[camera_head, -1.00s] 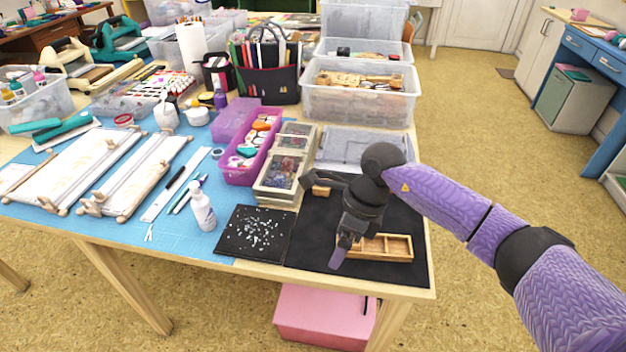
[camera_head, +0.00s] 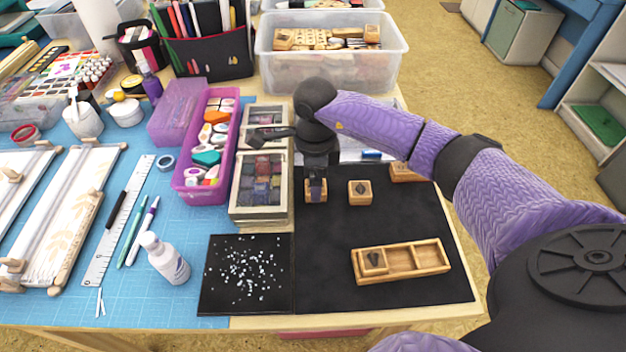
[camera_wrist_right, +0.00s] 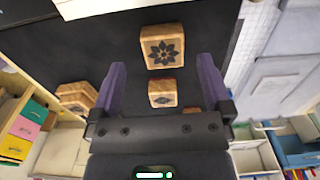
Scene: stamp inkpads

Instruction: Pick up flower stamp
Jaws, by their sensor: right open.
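The flower stamp (camera_wrist_right: 162,47) is a square wooden block with a dark flower on its face, in the right wrist view just beyond my fingertips. My right gripper (camera_wrist_right: 160,72) is open, with its purple fingers apart and nothing clamped. A smaller wooden stamp (camera_wrist_right: 162,94) with a dark leaf-like mark shows between the fingers, nearer the palm in the picture. In the head view my right gripper hangs low over a wooden block (camera_head: 316,190) at the mat's back left. I cannot tell there which block bears the flower. My left gripper is out of view.
On the black mat (camera_head: 330,275), another stamp (camera_head: 360,193) stands to the right and one (camera_head: 402,172) at the back. A wooden tray (camera_head: 418,259) holds a stamp at front right. Inkpad boxes (camera_head: 234,190) stand close left. The mat's middle is clear.

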